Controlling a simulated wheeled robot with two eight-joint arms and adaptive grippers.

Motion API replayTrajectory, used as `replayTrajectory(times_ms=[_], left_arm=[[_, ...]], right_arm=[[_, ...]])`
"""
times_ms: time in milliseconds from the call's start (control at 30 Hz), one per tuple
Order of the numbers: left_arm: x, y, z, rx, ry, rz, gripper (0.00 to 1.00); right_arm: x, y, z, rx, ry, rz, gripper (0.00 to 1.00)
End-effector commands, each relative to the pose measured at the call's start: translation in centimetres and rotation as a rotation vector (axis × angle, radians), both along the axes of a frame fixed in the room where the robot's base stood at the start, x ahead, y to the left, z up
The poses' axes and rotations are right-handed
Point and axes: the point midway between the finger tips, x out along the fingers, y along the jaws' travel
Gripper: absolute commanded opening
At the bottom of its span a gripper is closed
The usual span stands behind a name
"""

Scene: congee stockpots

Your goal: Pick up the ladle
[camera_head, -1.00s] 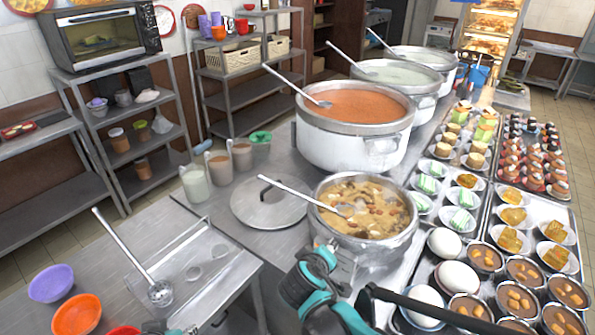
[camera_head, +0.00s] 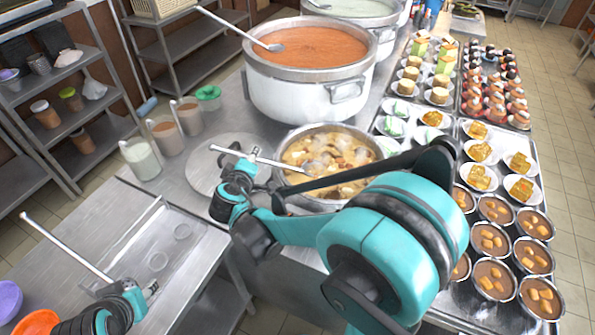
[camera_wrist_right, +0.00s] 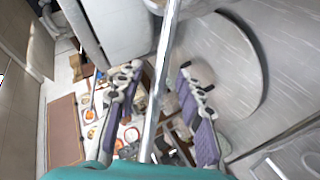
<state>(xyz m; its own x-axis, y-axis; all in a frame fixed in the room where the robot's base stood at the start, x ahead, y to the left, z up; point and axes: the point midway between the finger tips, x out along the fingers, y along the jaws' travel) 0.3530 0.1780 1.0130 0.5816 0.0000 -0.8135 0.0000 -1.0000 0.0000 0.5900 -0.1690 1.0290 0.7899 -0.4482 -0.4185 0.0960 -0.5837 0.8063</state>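A metal ladle rests in the small stew pot (camera_head: 335,145); its handle (camera_head: 225,151) leans out over the rim to the left. My right gripper (camera_head: 243,160) is at this handle, beyond the rim. In the right wrist view the handle (camera_wrist_right: 157,95) passes between the fingers of my right gripper (camera_wrist_right: 160,70), which stand apart with gaps on both sides. Another ladle (camera_head: 62,245) lies on the tray at left, its bowl end hidden. My left gripper (camera_head: 146,292) is by that end; its fingers are too small to judge.
A large pot of orange soup (camera_head: 310,98) with its own ladle stands behind the stew pot. A round lid (camera_head: 215,178) lies beside it, under my right gripper. Several containers (camera_head: 165,138) stand behind the lid. Filled bowls and plates (camera_head: 480,178) crowd the right side.

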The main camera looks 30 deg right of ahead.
Motion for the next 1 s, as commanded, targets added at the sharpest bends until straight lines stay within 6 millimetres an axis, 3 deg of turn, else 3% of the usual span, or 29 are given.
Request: replayTrajectory(times_ms=[300,433,867,1000], left_arm=[[0.0,0.0,-0.3,0.000,0.000,0.000,0.40],[0.0,0.0,-0.3,0.000,0.000,0.000,0.40],[0.0,0.0,-0.3,0.000,0.000,0.000,0.40],[0.0,0.0,0.2,0.000,0.000,0.000,0.40]], right_arm=[[0.9,-0.5,-0.4,0.000,0.000,0.000,0.35],[0.9,-0.5,-0.4,0.001,0.000,0.000,0.00],[0.9,-0.5,-0.3,0.000,0.000,0.000,0.00],[0.9,-0.5,0.5,0.000,0.000,0.000,0.00]])
